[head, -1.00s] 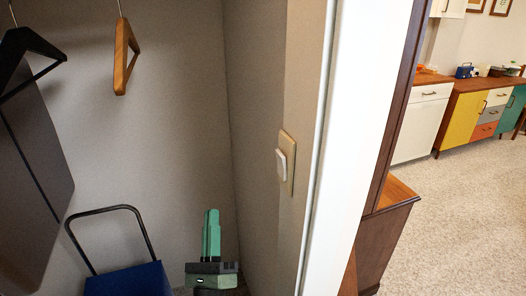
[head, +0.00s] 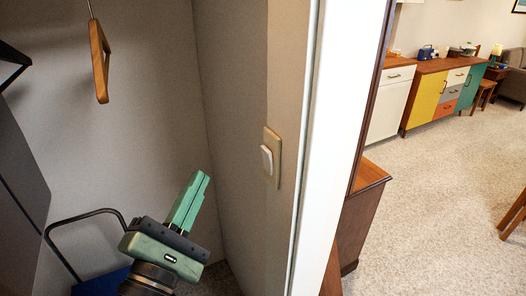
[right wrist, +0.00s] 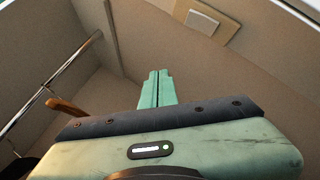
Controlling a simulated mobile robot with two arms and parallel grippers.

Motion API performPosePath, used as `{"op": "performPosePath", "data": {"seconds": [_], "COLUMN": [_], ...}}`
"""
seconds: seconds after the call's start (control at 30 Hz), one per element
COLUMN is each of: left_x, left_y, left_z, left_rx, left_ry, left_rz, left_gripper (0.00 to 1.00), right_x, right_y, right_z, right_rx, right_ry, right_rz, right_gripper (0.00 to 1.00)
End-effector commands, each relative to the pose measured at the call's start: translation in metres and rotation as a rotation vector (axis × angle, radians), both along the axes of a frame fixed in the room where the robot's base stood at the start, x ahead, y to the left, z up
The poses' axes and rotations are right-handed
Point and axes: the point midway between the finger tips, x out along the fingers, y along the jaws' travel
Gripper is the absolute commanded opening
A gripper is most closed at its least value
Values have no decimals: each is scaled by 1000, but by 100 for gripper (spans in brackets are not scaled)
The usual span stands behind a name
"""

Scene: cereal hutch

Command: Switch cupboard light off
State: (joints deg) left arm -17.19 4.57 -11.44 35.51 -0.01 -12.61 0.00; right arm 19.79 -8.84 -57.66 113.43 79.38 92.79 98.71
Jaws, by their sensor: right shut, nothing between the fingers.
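The light switch (head: 270,158) is a white rocker on a beige plate, mounted on the cupboard's right inner wall in the head view. It also shows at the top of the right wrist view (right wrist: 202,22). My right gripper (head: 203,176) is green, shut and empty. Its fingers point up and slightly right, to the left of the switch and a little lower in the picture, apart from it. In the right wrist view its fingertips (right wrist: 158,73) are together, below and left of the switch. My left gripper is not in view.
A wooden hanger (head: 99,60) hangs at upper left. A dark ironing-board-like panel (head: 22,150) and a blue item with a black handle (head: 85,217) stand at left. The white door frame (head: 337,130) edges the cupboard at right. Beyond are cabinets (head: 425,98) and open floor.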

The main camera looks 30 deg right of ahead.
Motion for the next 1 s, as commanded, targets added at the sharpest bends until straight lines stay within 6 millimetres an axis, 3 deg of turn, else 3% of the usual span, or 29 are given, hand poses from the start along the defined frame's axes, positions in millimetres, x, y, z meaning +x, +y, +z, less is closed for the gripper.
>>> {"op": "performPosePath", "data": {"seconds": [0.17,0.5,0.6,1.0], "left_x": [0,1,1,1], "left_y": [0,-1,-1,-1], "left_z": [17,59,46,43], "left_rx": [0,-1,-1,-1], "left_ry": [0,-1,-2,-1], "left_rz": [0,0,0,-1], "left_gripper": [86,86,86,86], "right_x": [1,2,2,3], "right_y": [-13,-61,-71,-87], "right_z": [9,15,7,11], "right_rx": [2,-4,2,-1], "right_ry": [-3,-1,0,-1], "right_rz": [-1,-3,-2,0], "right_gripper": [0,0,0,0]}}
